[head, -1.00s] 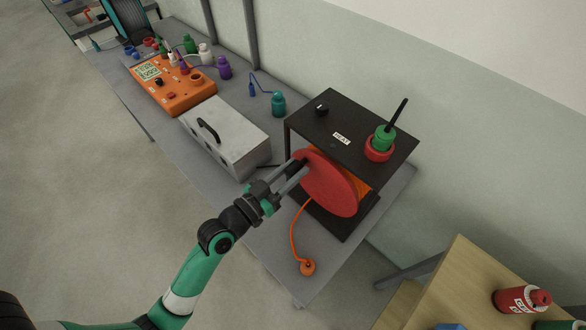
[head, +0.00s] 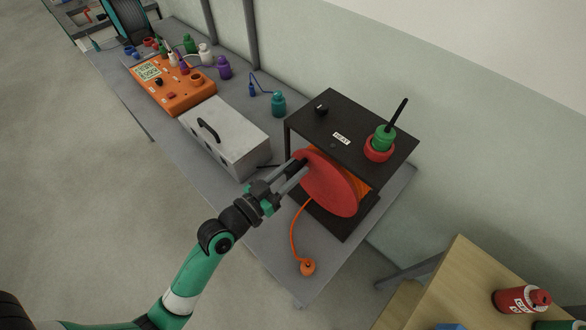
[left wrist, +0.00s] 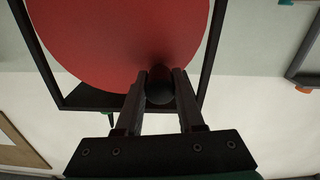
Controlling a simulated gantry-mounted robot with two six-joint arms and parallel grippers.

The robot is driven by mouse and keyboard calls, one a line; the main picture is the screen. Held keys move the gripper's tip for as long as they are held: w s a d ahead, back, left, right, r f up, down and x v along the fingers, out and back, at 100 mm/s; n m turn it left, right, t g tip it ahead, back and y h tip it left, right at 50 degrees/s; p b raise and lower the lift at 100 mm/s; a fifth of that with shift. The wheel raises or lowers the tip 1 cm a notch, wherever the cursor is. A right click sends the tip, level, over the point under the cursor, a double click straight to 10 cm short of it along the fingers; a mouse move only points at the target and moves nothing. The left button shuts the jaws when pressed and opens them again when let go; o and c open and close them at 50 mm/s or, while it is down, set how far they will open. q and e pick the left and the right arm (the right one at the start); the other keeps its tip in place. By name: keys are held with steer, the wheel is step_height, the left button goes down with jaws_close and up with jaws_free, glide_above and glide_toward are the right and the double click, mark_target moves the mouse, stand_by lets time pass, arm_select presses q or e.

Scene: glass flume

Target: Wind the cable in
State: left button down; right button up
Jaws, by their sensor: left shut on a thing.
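A red reel disc (head: 330,187) sits on the front of a black frame box, with orange cable (head: 293,232) wound behind it. The cable's free end runs down over the grey bench to an orange plug (head: 308,268) near the bench's front end. My left gripper (head: 296,172) is at the disc's left edge. In the left wrist view, its two fingers (left wrist: 160,90) are shut on a dark round crank knob (left wrist: 160,84) in front of the red disc (left wrist: 120,40). My right gripper is not in view.
A grey metal case (head: 225,135) with a black handle stands left of the reel box. Behind it are an orange meter (head: 172,92) and several small bottles. A green-capped plug with a black rod (head: 384,140) sits in a red ring on the box top. A wooden table (head: 465,275) stands at lower right.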

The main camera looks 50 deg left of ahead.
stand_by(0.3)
arm_select(q)
steer(key=shift+a+f+n+b, duration=0.6)
steer(key=shift+f+n, duration=0.05)
steer(key=shift+n, duration=0.45)
steer(key=shift+s+a+f+n+b, duration=0.1)
steer(key=shift+a+f+n+b, duration=0.3)
steer(key=shift+f+n, duration=0.75)
steer(key=shift+w+a+f+n+b, duration=0.15)
steer(key=shift+f+n+b, duration=0.45)
steer(key=shift+n, duration=0.9)
steer(key=shift+s+a+f+n+b, duration=0.15)
steer(key=shift+a+f+n+b, duration=0.25)
steer(key=shift+f+n, duration=0.75)
steer(key=shift+r, duration=0.15)
steer(key=c, duration=0.5)
jaws_free()
